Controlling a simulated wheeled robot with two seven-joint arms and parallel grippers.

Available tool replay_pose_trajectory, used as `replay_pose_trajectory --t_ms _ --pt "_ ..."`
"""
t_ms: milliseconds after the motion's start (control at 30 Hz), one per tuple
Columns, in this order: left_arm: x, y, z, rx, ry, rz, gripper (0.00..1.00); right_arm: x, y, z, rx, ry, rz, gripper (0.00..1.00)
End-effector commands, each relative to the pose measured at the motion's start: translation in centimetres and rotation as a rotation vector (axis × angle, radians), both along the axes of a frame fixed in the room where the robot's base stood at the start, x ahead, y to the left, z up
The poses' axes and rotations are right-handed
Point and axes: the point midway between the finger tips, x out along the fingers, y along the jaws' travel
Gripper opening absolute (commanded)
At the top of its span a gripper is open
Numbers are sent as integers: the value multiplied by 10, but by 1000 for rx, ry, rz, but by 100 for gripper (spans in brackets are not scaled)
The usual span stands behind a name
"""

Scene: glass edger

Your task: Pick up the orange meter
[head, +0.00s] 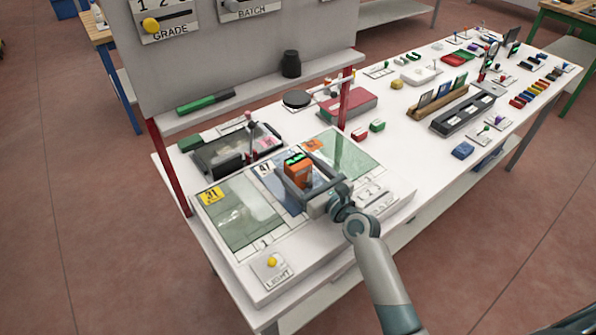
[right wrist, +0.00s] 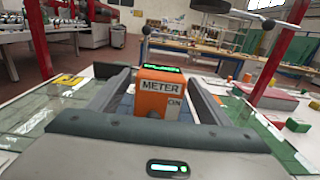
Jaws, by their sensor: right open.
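The orange meter (head: 298,171) stands upright on the light table at the front of the bench in the head view, with a green display lit on its top. In the right wrist view the meter (right wrist: 160,95) shows a "METER" label and an "ON" mark, and it sits between my two fingers. My right gripper (head: 297,176) is open around the meter, one finger on each side. A gap shows between the meter and the fingers in the right wrist view (right wrist: 160,100). The meter's base is partly hidden by the gripper. My left gripper is not in view.
Glass panes with number tags, such as yellow 31 (head: 211,196), lie on the light table beside the meter. A dark tray (head: 205,158) stands behind it. A red post (head: 345,97) and a red box (head: 350,104) are at the back right. A yellow light knob (head: 271,262) is in front.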

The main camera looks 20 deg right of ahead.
Motion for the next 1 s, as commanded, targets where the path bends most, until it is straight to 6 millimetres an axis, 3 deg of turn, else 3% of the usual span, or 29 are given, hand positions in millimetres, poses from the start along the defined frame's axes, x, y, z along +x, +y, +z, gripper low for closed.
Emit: replay_pose_trajectory --t_ms 500,700,767,1000 --pt "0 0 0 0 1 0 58 2 1 0 0 0 0 72" --pt "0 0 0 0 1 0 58 2 1 0 0 0 0 24" --pt "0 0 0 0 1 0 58 2 1 0 0 -1 0 17" --pt "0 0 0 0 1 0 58 2 1 1 1 -2 0 17"
